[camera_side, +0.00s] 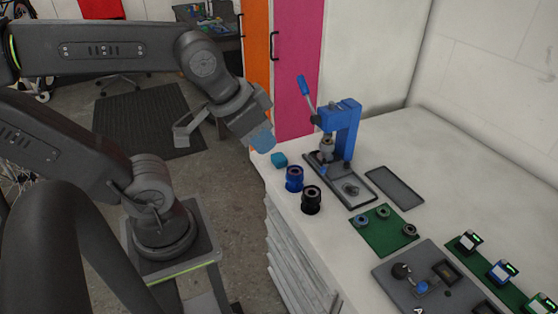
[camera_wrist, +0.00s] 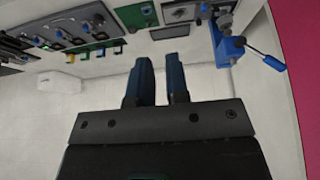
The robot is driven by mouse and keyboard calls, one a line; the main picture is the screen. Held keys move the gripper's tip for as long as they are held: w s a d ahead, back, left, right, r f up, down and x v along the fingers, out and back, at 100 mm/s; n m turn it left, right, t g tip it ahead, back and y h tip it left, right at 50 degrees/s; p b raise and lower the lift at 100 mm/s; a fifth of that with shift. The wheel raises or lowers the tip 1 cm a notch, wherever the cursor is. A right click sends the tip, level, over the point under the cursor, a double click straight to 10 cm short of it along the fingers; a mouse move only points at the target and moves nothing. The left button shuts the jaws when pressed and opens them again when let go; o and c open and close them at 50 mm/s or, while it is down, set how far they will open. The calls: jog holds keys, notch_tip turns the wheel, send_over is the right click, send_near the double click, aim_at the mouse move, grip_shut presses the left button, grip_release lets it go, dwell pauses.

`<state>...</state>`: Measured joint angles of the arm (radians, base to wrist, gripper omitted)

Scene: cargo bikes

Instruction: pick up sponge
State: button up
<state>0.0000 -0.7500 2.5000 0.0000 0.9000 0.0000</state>
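A small teal block, seemingly the sponge (camera_side: 279,160), lies on the white worktop near its left edge in the side view. I cannot make it out in the wrist view. My gripper (camera_side: 262,139) is in the air just up and left of it in the side view, apart from it. Its two blue fingers also show in the wrist view (camera_wrist: 157,80), with a narrow gap and nothing between them.
A blue lever press (camera_side: 345,130) stands behind and right of the sponge. A blue cup (camera_side: 294,180) and a black cup (camera_side: 312,200) stand close in front. A grey tray (camera_side: 395,187), a green mat (camera_side: 385,242) and a grey panel (camera_side: 428,287) lie farther right.

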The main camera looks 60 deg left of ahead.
jog(key=o, duration=1)
jog(key=shift+o, duration=0.2)
jog(key=m+g+y, duration=0.4)
jog(key=m+g, duration=0.2)
jog(key=m, duration=1.2)
send_over(279, 157)
jog(key=d, duration=0.2)
notch_tip(279, 157, down, 21)
jog(key=shift+f, duration=0.15)
jog(key=shift+x, duration=2.85)
